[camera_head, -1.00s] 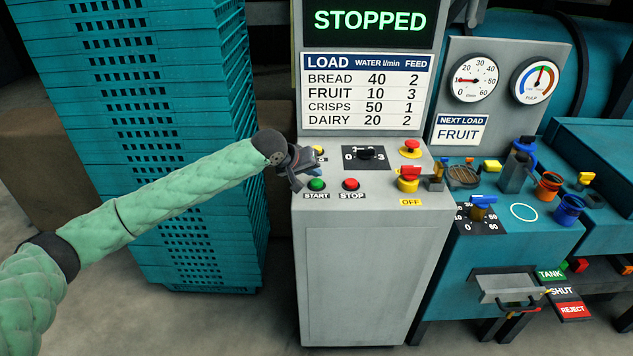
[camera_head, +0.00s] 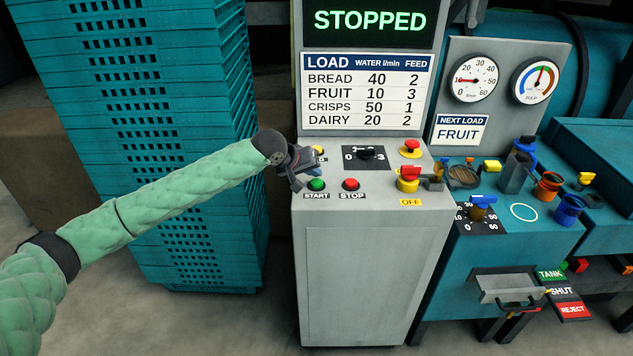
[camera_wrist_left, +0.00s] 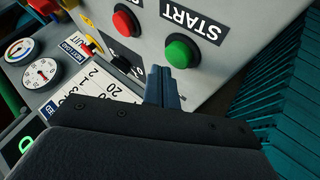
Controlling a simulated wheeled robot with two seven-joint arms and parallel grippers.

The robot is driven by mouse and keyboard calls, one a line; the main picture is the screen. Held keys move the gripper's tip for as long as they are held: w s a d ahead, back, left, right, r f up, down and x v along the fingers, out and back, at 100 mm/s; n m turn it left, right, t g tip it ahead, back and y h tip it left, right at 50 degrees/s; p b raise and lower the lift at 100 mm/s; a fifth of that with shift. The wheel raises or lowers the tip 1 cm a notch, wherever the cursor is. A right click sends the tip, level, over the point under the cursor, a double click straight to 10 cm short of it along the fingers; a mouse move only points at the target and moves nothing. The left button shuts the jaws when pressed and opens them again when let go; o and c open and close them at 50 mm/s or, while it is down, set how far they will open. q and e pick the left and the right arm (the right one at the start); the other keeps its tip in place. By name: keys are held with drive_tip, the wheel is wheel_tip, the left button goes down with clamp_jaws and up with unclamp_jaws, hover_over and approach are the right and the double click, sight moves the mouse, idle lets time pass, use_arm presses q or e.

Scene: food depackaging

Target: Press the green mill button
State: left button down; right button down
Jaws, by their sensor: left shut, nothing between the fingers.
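The green button (camera_head: 316,184) sits above the START label on the sloped panel top of the grey control cabinet (camera_head: 365,265). It also shows in the left wrist view (camera_wrist_left: 181,52). My left gripper (camera_head: 303,180) is shut and empty, its tips just behind and left of the green button. In the left wrist view the shut fingertips (camera_wrist_left: 163,75) point at the panel beside the button; I cannot tell whether they touch it. The display (camera_head: 370,21) reads STOPPED. My right gripper is not in view.
The red STOP button (camera_head: 351,184) is just right of the green one. A black selector dial (camera_head: 366,153), a red mushroom button (camera_head: 411,146) and a red-and-yellow switch (camera_head: 409,178) share the panel. Stacked teal crates (camera_head: 215,255) stand left of the cabinet.

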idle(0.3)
use_arm(q)
drive_tip(key=shift+f+p, duration=0.2)
drive_tip(key=shift+p, duration=0.1)
drive_tip(key=shift+f, duration=0.15)
drive_tip(key=shift+f, duration=0.6)
idle(0.7)
drive_tip(key=shift+r, duration=0.1)
drive_tip(key=shift+r+p, duration=0.9)
drive_tip(key=shift+p, duration=0.2)
